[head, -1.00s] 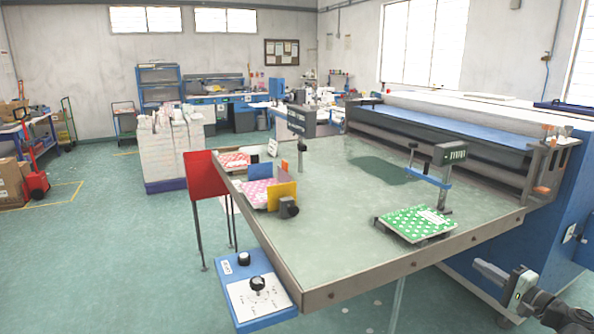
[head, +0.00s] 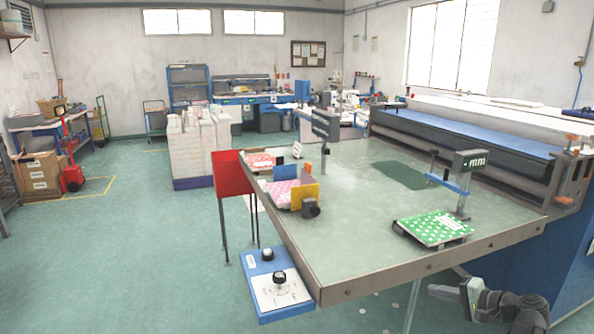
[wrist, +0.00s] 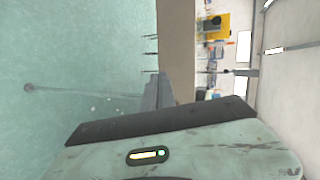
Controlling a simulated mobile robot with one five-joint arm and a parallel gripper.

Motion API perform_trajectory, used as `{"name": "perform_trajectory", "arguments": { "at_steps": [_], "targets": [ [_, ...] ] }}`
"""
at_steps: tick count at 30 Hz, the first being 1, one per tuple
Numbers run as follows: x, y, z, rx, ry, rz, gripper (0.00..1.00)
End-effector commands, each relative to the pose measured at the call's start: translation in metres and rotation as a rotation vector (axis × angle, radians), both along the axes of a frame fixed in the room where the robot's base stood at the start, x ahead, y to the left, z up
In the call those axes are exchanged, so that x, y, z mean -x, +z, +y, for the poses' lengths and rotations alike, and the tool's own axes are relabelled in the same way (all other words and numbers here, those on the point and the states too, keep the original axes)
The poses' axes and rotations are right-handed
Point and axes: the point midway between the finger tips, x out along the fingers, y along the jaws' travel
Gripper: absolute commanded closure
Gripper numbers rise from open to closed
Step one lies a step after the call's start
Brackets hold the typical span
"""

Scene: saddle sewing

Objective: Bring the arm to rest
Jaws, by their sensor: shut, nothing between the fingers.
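My gripper (head: 434,290) shows at the lower right of the head view, just in front of and below the table's front edge. It is shut and empty, with its tip pointing left. In the wrist view the narrow grey jaws (wrist: 158,92) stick out past the pale housing with nothing held.
A green dotted pad (head: 435,228) lies under a stand near the table's front. A blue control box (head: 277,285) hangs at the table's left corner. A red panel (head: 228,176) stands beside the table. The floor (head: 130,240) at left is clear.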

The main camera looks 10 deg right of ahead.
Motion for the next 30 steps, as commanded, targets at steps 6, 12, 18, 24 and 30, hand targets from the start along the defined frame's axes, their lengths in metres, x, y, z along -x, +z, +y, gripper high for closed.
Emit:
{"name": "perform_trajectory", "arguments": {
  "at_steps": [6, 12, 18, 24, 30],
  "targets": [
    [-0.01, -0.037, 0.149, 0.276, 0.328, 0.266, 1.0],
    [0.024, -0.064, 0.26, 0.686, 0.652, 0.508, 1.0],
    [0.049, -0.062, 0.301, 0.992, 0.808, 0.617, 1.0],
    [0.053, -0.063, 0.307, 1.063, 0.832, 0.641, 1.0],
    [0.053, -0.063, 0.307, 1.06, 0.829, 0.64, 1.0]
  ]
}}
